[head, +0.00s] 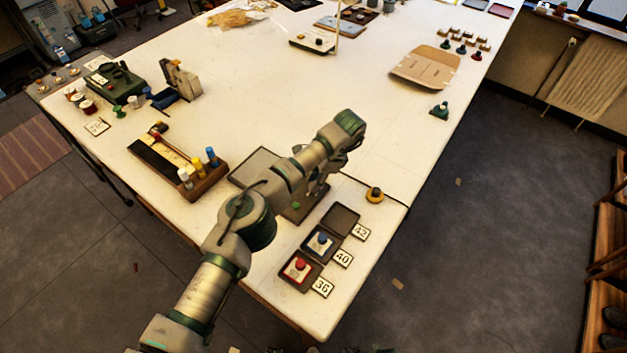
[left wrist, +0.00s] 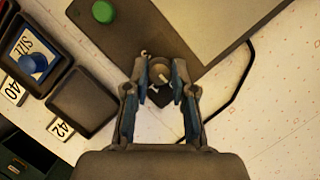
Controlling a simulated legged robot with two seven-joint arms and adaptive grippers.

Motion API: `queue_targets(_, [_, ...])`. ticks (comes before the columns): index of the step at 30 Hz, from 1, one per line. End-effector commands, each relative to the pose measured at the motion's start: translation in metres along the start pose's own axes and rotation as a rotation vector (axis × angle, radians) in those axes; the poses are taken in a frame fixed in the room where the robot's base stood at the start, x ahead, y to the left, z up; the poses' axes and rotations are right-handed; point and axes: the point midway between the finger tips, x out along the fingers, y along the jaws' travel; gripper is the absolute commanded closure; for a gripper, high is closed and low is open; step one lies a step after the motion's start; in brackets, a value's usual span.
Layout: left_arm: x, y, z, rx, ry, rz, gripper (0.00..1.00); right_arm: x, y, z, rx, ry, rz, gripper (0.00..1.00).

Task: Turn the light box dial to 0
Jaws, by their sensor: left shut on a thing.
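The light box (head: 254,165) is a flat dark panel with a pale surface, lying on the white table partly under my left arm. In the left wrist view its dark frame (left wrist: 132,38) runs across the top and carries a green button (left wrist: 103,12). The dial (left wrist: 160,73) is a small dark knob at the frame's corner, with pale marks around it. My left gripper (left wrist: 160,82) has its fingers on either side of the dial and is shut on it. In the head view my left gripper (head: 322,184) hides the dial. I cannot read the dial's setting. My right gripper is not in view.
Trays labelled 36, 40 and 42 (head: 341,218) stand near the front right edge, two holding cards with knobs. A yellow-based knob (head: 375,195) sits right of the gripper. A wooden rack (head: 207,186) stands left. A black cable (left wrist: 238,88) lies beside the box.

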Motion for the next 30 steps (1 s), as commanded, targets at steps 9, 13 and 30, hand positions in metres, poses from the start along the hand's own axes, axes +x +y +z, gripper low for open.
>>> queue_targets(9, [-0.002, 0.001, -0.004, 0.002, 0.009, -0.005, 1.00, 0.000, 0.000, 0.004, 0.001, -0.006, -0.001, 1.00])
queue_targets(13, [-0.003, 0.001, -0.004, 0.002, 0.009, -0.005, 0.63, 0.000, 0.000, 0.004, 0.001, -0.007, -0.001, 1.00])
queue_targets(30, [-0.028, -0.002, 0.011, -0.003, 0.006, -0.005, 0.51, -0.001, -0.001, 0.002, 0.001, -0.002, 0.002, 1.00])
